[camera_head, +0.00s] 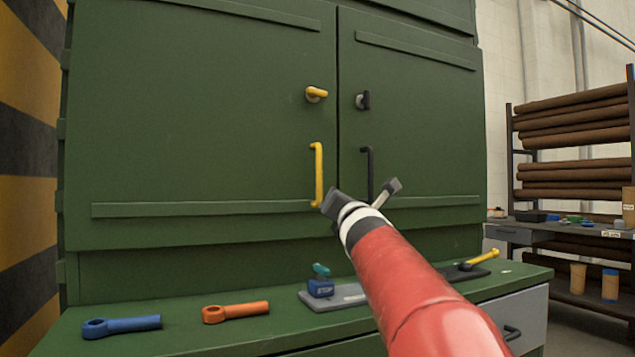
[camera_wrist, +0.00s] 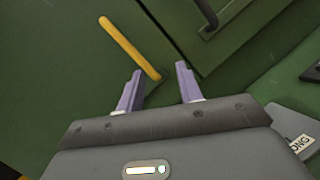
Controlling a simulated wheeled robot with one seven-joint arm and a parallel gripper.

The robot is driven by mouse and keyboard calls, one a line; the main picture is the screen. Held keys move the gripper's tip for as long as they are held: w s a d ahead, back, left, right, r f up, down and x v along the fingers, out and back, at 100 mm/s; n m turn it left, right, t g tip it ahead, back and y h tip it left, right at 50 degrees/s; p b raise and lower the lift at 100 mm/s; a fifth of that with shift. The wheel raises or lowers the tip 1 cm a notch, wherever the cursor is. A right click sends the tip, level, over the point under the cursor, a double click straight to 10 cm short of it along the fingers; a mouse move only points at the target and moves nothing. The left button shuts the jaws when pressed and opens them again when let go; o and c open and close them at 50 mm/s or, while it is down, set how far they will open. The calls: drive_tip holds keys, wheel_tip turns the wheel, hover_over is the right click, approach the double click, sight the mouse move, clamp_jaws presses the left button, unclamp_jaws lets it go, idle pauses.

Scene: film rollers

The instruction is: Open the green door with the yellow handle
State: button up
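The green door (camera_head: 205,110) with the yellow handle (camera_head: 317,176) is the left one of a pair and looks closed. Its handle is an upright bar near the door's right edge. A small yellow knob or latch (camera_head: 316,93) sits above it. The handle (camera_wrist: 128,45) reaches down toward that gap, nearer the left finger. I cannot tell whether a finger touches it.
The right green door (camera_head: 415,120) has a black handle (camera_head: 368,172) and black latch. A rack of brown rolls (camera_head: 573,130) stands at the right.

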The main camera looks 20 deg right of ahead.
sight(320, 170)
drive_tip(key=w+r+n+p, duration=0.1)
drive_tip(key=w+r+n, duration=0.1)
drive_tip(key=w, duration=0.1)
drive_tip(key=w+r+n+t+y+p, duration=0.1)
drive_tip(key=w+r+n+p, duration=0.1)
drive_tip(key=w+r+n, duration=0.1)
drive_tip(key=w+a+r+n+t+y+p, duration=0.1)
drive_tip(key=w+r+n+p, duration=0.1)
drive_tip(key=w, duration=0.1)
drive_tip(key=shift+w+a+r, duration=0.1)
drive_tip(key=shift+w+r, duration=0.1)
drive_tip(key=shift+w, duration=0.4)
drive_tip(key=shift+c, duration=0.2)
clamp_jaws()
